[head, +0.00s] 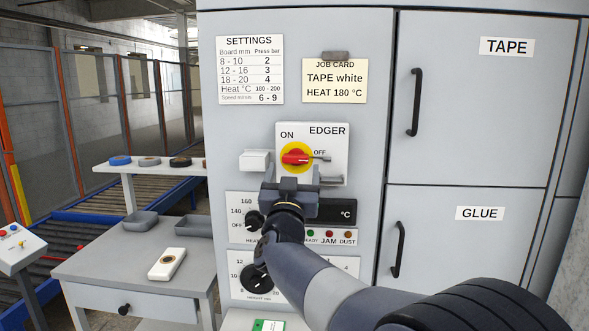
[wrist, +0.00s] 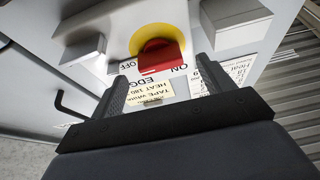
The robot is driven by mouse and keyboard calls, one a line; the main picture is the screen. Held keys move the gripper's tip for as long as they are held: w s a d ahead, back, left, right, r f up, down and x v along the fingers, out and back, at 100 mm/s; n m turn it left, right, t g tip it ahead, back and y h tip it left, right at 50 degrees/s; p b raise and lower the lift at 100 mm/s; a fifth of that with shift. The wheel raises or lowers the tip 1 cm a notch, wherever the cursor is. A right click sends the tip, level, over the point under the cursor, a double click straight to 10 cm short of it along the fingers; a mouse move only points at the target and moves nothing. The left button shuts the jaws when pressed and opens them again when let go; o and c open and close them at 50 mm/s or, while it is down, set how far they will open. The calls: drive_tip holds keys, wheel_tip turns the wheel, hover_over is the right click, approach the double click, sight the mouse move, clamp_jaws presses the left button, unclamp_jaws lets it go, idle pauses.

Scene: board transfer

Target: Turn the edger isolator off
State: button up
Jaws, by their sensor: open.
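The edger isolator is a red handle (head: 295,159) on a yellow disc (head: 297,146), on a white plate marked EDGER. ON is printed above left of it and OFF to its right. The handle lies about level, its right end toward OFF. In the wrist view, which is upside down, the red handle (wrist: 160,57) sits beyond my fingers. My gripper (head: 292,181) is in front of the plate's lower part, just below the handle. Its dark fingers are apart and empty in the wrist view (wrist: 163,85). I cannot tell whether they touch anything.
Below are a heat dial (head: 254,221), a °C display (head: 338,212) and a height dial (head: 256,276), partly behind my arm. A pale block (head: 254,160) is left of the disc. Cabinet doors with black handles (head: 414,102) are right. A table (head: 100,262) with trays stands left.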

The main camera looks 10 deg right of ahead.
sight(295, 163)
drive_tip(key=b+v, duration=0.1)
drive_tip(key=v, duration=0.6)
drive_tip(key=p+x, duration=0.2)
drive_tip(key=x, duration=0.8)
drive_tip(key=shift+w+d+r, duration=0.1)
drive_tip(key=shift+w, duration=0.15)
drive_tip(key=shift+w+d+n, duration=0.1)
drive_tip(key=shift+w+n, duration=0.05)
drive_tip(key=shift+n, duration=0.15)
drive_tip(key=shift+r+n+y+p, duration=0.1)
drive_tip(key=shift+n+y+p, duration=0.45)
drive_tip(key=shift+n, duration=0.35)
drive_tip(key=shift+n+y, duration=0.25)
drive_tip(key=shift+n, duration=0.05)
